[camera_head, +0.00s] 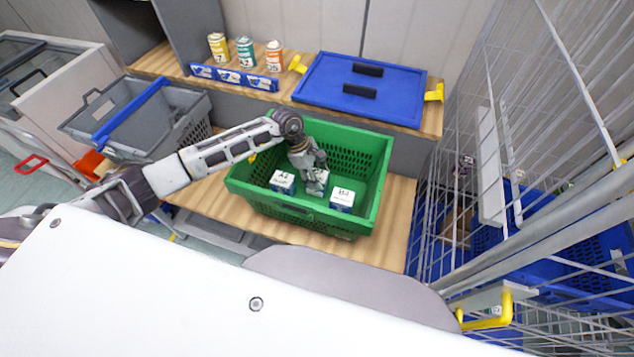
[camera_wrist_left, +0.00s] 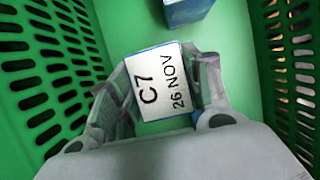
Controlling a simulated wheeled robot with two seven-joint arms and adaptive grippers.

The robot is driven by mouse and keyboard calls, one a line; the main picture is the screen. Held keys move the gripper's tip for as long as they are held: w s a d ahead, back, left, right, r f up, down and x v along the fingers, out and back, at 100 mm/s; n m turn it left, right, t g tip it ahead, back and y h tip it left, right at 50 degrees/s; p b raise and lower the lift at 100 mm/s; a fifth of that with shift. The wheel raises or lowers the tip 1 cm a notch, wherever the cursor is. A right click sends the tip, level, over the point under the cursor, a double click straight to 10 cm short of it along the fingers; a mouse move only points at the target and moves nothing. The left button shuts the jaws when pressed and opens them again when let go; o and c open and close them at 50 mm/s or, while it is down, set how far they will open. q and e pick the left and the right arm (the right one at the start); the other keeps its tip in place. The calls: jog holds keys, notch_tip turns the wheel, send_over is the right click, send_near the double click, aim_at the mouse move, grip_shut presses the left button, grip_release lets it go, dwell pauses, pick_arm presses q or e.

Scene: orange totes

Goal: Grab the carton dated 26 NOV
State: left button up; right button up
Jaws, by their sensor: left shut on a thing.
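In the left wrist view, a small carton with a white top marked "C7" and "26 NOV" (camera_wrist_left: 163,85) sits between the two fingers of my left gripper (camera_wrist_left: 165,95), which is shut on it. In the head view my left gripper (camera_head: 316,182) reaches down into the green crate (camera_head: 377,172), and its carton is mostly hidden by the fingers. Two other white-topped cartons are in the crate, one on the left (camera_head: 283,181) and one on the right (camera_head: 341,198). Part of one blue-sided carton (camera_wrist_left: 186,10) shows in the left wrist view. My right gripper is not in view.
The crate stands on a wooden shelf (camera_head: 393,215). Behind it are a blue lid (camera_head: 330,90) and several cans (camera_head: 245,53) on an upper shelf. A grey crate (camera_head: 180,125) is on the left. A wire cage (camera_head: 480,180) stands close on the right.

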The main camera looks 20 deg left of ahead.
pick_arm(q)
jog(key=shift+c, duration=1.3)
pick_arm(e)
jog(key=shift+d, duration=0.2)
pick_arm(q)
jog(key=shift+r, duration=0.15)
notch_tip(320, 180, up, 9)
jog(key=shift+f+b, duration=0.2)
jog(key=shift+b, duration=0.5)
jog(key=shift+r, duration=0.55)
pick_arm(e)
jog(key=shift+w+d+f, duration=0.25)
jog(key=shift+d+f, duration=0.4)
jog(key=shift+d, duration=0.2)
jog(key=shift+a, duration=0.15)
